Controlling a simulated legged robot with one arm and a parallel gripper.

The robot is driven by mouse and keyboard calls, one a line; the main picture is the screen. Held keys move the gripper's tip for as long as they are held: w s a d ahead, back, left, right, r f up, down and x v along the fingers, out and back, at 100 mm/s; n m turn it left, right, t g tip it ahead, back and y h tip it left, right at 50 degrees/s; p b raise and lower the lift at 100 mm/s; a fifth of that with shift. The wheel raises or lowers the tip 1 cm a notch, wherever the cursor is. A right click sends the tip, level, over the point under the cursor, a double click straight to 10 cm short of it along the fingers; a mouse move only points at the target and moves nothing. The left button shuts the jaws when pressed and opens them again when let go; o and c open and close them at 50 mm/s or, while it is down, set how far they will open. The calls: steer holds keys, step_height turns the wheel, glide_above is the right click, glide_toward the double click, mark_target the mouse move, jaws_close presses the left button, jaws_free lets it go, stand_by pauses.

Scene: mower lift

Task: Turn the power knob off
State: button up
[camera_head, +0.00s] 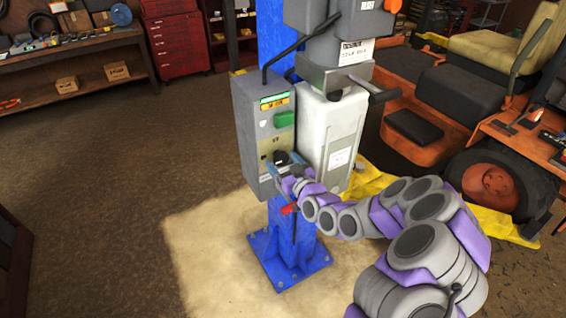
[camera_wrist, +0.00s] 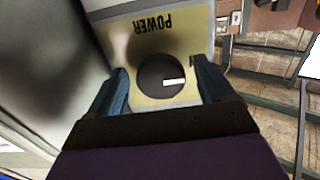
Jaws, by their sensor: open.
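The power knob (camera_wrist: 162,77) is a dark round dial with a white pointer mark, set in a yellowish plate (camera_wrist: 145,40) labelled POWER. In the wrist view the label is upside down and the white mark points right. My gripper (camera_wrist: 160,85) is open, with one finger on each side of the knob; I cannot tell whether the fingers touch it. In the head view the knob's plate is on the front of the grey control box (camera_head: 252,118), and my gripper (camera_head: 282,160) is right at it, partly hiding the knob.
The box is mounted on a blue post (camera_head: 290,225) bolted to the floor. A green button (camera_head: 284,118) sits above the plate. A white lift housing (camera_head: 328,130) is close on the right, and an orange mower (camera_head: 470,95) is behind. Floor at left is clear.

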steer(key=shift+w+a, duration=0.15)
steer(key=shift+c, duration=0.3)
steer(key=c, duration=1)
